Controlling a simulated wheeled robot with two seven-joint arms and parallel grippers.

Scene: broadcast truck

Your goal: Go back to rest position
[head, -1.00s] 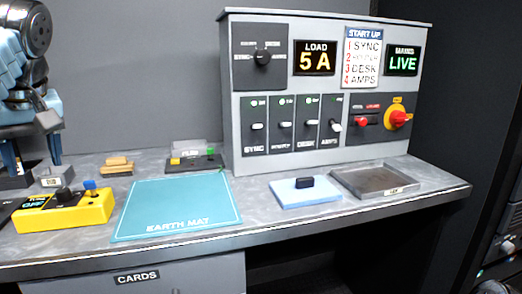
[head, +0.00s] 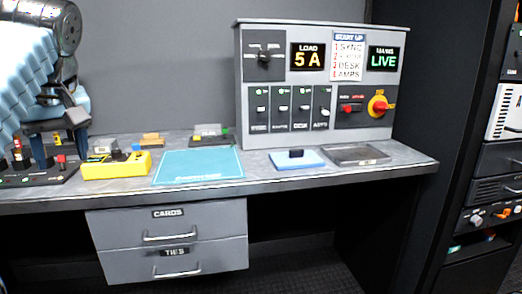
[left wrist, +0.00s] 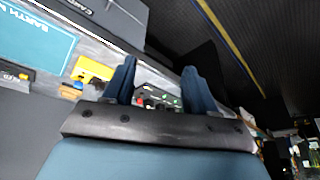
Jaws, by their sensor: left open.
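My left gripper (head: 60,160) is at the left of the head view, above the desk's left end. Its two dark blue fingers point down and stand apart, with nothing visible between them. In the left wrist view the same fingers (left wrist: 158,66) are spread, with a black box with coloured knobs (left wrist: 158,98) seen beyond them. In the head view this box (head: 40,176) lies on the desk below and behind the gripper. My right gripper is in neither view.
The desk (head: 300,178) holds a yellow box (head: 105,170), a teal earth mat (head: 195,166), a blue pad (head: 310,160) and a grey tray (head: 368,161). A grey control panel (head: 290,90) stands behind. Drawers (head: 205,222) hang below; a dark rack (head: 470,160) stands right.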

